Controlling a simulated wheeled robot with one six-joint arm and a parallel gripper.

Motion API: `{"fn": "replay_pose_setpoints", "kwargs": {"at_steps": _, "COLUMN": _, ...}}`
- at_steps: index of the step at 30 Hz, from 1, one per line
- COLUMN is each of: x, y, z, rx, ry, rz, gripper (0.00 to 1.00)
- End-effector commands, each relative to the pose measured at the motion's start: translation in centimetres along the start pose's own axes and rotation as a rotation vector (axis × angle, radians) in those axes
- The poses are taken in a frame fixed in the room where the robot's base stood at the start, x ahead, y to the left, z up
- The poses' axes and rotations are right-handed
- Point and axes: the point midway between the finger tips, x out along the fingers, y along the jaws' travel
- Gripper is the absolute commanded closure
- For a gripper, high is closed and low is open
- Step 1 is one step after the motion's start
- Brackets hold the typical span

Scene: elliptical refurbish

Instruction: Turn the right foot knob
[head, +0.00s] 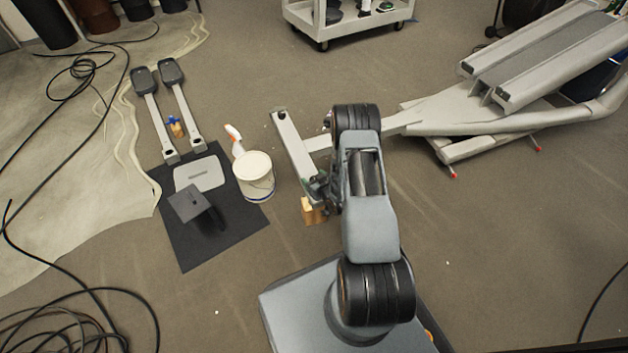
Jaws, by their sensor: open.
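The elliptical machine's frame (470,104) lies across the right and centre, with a pale crossbar (294,145) at its left end. Red-tipped feet show under the frame, one near the front (453,175) and one farther right (537,149). My arm reaches forward over the frame's left part. My gripper (317,188) is at the near end of the crossbar, partly hidden by my arm. It is open, with nothing seen held. The knob at this end cannot be made out, and I cannot tell whether the gripper touches it or is around it.
A wooden block (312,212) is below the crossbar's near end. A white bucket (255,177) and a spray bottle (234,139) stand to the left, by a black mat (187,253). Two pedal arms (157,121) lie farther left. A white cart (300,18) stands behind.

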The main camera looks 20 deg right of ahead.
Motion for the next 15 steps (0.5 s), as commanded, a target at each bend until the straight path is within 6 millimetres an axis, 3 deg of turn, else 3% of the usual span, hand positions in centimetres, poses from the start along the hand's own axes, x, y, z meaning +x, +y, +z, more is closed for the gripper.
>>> {"fn": "replay_pose_setpoints", "kwargs": {"at_steps": 6, "x": 0.0, "y": 0.0, "z": -0.01, "rx": 0.0, "ry": 0.0, "rz": 0.0, "gripper": 0.34}}
{"fn": "replay_pose_setpoints", "kwargs": {"at_steps": 15, "x": -0.01, "y": -0.01, "z": 0.0, "rx": 0.0, "ry": 0.0, "rz": 0.0, "gripper": 0.63}}
